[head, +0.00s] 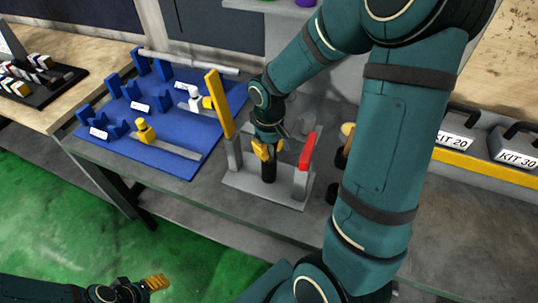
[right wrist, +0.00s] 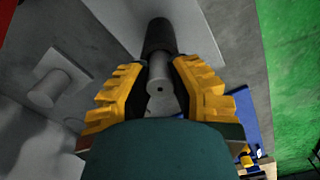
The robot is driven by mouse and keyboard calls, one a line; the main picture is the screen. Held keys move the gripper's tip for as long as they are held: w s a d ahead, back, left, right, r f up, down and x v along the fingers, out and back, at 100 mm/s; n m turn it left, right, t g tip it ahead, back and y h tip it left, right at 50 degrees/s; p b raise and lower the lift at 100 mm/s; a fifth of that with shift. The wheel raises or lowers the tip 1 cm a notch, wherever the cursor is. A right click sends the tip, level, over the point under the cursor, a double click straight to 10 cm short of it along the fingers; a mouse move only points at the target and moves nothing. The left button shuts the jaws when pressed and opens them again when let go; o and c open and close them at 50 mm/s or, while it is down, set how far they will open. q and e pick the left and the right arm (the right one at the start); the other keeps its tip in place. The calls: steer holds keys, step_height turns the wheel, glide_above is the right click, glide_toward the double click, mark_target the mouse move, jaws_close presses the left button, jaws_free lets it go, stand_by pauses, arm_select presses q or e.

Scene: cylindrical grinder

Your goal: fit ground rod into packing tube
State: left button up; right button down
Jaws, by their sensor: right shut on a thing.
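My right gripper (head: 265,151) is above a black packing tube (head: 268,172), which stands upright on a grey stand plate (head: 240,182). In the right wrist view the yellow fingers (right wrist: 160,88) are shut on the grey ground rod (right wrist: 159,72). The rod's near end face shows a small centre hole. Its far end lines up with the black tube (right wrist: 158,36) and meets its mouth in the picture; I cannot tell how deep it sits. My left gripper (head: 150,284) is low at the left, away from the stand, its fingers too foreshortened to read.
At the left a blue mat (head: 178,150) holds V-blocks, a long grey bar (head: 190,61) and a micrometer (head: 197,98). Kit boxes (head: 453,138) stand at the right.

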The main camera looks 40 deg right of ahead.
steer(key=shift+f, duration=0.15)
steer(key=shift+f, duration=0.15)
steer(key=c, duration=0.9)
jaws_free()
steer(key=shift+r, duration=0.3)
step_height(320, 180, up, 12)
steer(key=p, duration=0.2)
steer(key=shift+f+p, duration=0.15)
steer(key=shift+p, duration=0.2)
steer(key=shift+s+f, duration=0.1)
